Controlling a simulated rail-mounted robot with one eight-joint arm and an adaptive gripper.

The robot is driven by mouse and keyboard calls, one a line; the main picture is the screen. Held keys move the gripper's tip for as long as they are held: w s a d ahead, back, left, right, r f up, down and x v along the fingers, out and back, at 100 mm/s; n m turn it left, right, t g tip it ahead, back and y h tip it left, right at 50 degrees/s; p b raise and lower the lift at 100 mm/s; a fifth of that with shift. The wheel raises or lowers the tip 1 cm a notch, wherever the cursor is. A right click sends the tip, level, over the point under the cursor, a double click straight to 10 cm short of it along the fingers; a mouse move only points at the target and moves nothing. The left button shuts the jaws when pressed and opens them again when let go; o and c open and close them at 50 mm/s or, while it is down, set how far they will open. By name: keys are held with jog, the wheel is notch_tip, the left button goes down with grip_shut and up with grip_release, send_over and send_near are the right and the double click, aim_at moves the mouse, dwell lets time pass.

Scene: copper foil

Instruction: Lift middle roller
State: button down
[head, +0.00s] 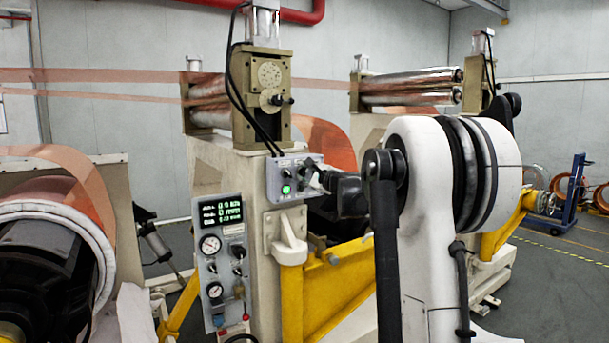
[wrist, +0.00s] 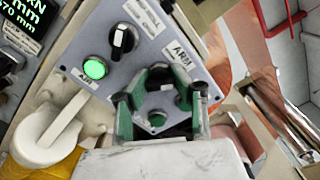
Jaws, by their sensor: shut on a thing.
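A grey control box (head: 293,178) is fixed to the side of the cream roller stand, with a lit green button (wrist: 95,68) and a black selector knob (wrist: 123,40). My gripper (head: 326,181) is at the box's right end. In the wrist view, my gripper (wrist: 161,88) has its green-sided fingers shut on a control under the "ARM" label. The fingers mostly hide that control, so its position cannot be read. Silvery rollers (head: 207,90) lie across the near stand behind its head. More rollers (head: 410,82) show on the far stand. Which one is the middle roller is unclear.
A gauge panel (head: 222,262) with a green display hangs below left of the box. Yellow frame bars (head: 335,270) run beneath my arm. Black cables (head: 232,75) loop down to the box. Copper foil (head: 110,75) stretches across the rollers.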

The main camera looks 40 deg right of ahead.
dwell(0.3)
jog(key=c, duration=1.7)
grip_release()
jog(key=shift+s, duration=0.15)
jog(key=s, duration=1.1)
jog(key=shift+s+a, duration=0.35)
jog(key=shift+s, duration=0.05)
